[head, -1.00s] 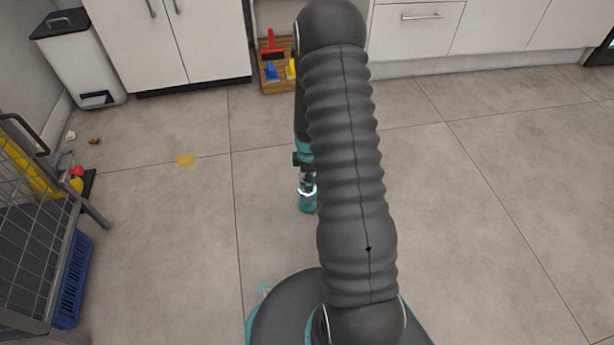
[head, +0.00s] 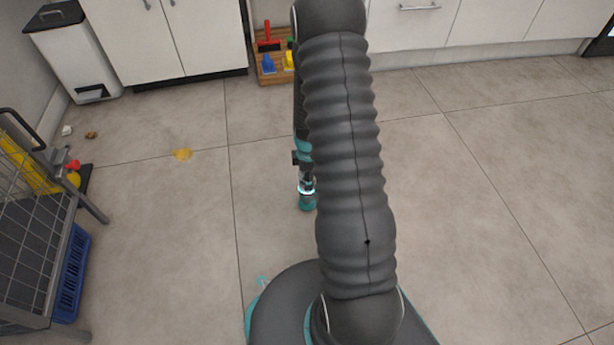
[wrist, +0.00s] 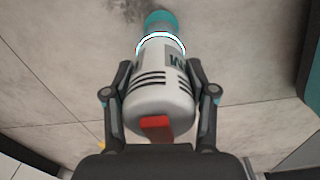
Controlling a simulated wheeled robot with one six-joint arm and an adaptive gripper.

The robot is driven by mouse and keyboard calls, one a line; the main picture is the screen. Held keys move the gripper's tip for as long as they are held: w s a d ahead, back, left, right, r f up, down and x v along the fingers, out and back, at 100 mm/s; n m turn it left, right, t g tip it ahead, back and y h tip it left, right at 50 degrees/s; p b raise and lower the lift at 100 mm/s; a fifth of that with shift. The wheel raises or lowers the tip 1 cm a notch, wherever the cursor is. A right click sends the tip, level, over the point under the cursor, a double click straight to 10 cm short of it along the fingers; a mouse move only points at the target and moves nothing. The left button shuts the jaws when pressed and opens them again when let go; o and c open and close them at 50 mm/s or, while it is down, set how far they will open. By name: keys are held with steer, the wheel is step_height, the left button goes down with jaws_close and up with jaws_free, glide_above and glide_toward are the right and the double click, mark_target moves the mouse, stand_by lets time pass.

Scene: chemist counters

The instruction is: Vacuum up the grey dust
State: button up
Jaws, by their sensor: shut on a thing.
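My gripper (wrist: 160,90) is shut on a handheld vacuum (wrist: 155,86), one finger on each side of its body. The vacuum is white with dark stripes, a glowing ring, a red part near me and a teal nozzle. A dark grey dust smear (wrist: 146,8) lies on the floor at the top of the wrist view, beside the nozzle end. In the head view the vacuum (head: 307,200) shows below my arm, nozzle down. I cannot tell whether the nozzle touches the floor. The dust is not visible there; my arm hides part of the floor.
A yellow patch (head: 181,155) and a faint teal patch (head: 262,282) mark the tiled floor. A wire rack (head: 35,210) with a blue crate (head: 72,275) stands left, a bin (head: 75,55) behind. A wooden tray of coloured tools (head: 272,70) sits by the cabinets. Floor on the right is clear.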

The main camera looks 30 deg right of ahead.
steer(key=shift+d, duration=0.15)
steer(key=shift+s+d, duration=0.25)
steer(key=shift+d, duration=0.6)
steer(key=shift+s+d, duration=0.25)
steer(key=shift+d, duration=0.55)
steer(key=shift+w, duration=0.1)
steer(key=shift+w+d, duration=0.25)
steer(key=shift+w, duration=0.6)
steer(key=shift+w+d, duration=0.25)
steer(key=shift+w, duration=0.6)
steer(key=shift+w+d, duration=0.25)
steer(key=shift+w, duration=0.65)
steer(key=shift+w+d, duration=0.25)
steer(key=shift+w, duration=0.6)
steer(key=shift+d, duration=0.1)
